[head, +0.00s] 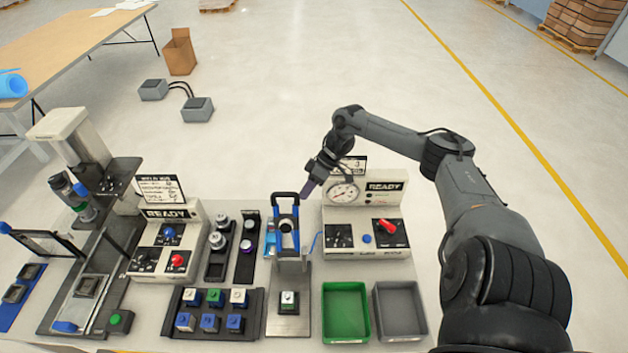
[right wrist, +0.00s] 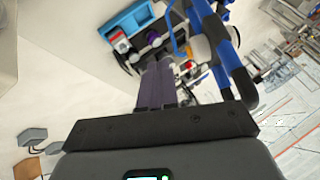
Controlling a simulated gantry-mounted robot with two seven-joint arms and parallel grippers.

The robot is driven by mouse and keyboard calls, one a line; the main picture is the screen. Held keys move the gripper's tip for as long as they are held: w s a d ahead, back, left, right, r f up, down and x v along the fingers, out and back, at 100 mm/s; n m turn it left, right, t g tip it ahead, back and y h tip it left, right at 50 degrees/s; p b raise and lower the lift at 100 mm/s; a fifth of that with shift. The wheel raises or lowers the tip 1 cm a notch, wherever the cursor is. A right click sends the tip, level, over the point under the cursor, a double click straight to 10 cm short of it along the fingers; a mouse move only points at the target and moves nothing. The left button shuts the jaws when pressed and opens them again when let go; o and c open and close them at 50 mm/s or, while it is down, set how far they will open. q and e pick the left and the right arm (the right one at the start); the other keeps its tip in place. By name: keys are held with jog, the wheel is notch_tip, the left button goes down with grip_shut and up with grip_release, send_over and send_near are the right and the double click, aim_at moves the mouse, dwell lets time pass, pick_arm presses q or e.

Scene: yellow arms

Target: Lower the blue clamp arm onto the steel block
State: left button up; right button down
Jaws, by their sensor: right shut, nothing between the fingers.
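The blue clamp arm (head: 296,241) with a black loop handle stands raised at the back of a steel base plate (head: 288,325). It also shows in the right wrist view (right wrist: 236,75). A small steel-coloured block (head: 288,307) with a green mark sits on the plate in front of the clamp. My right gripper (head: 307,190) has purple fingers. It is shut and empty, just right of the clamp's handle. The fingers show in the right wrist view (right wrist: 156,82), left of the blue arm. I cannot tell whether they touch it. My left gripper is not in view.
A gauge console (head: 366,240) with a red lever stands right of the clamp. Green (head: 346,339) and grey (head: 400,339) bins sit in front of it. A black tray (head: 212,335) of several small blocks lies left of the plate. A press (head: 75,240) stands far left.

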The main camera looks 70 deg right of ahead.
aim_at(298, 204)
jog(key=shift+w+a+f+p, duration=0.1)
jog(key=shift+a+f+p, duration=0.1)
jog(key=shift+a+p, duration=0.5)
jog(key=shift+w+a+f+p, duration=0.15)
jog(key=shift+a+p, duration=0.25)
jog(key=shift+a, duration=0.55)
jog(key=shift+w+a+f+p, duration=0.1)
jog(key=shift+a+f+p, duration=0.15)
jog(key=shift+a+p, duration=0.45)
jog(key=shift+a+r, duration=0.1)
jog(key=shift+a, duration=0.1)
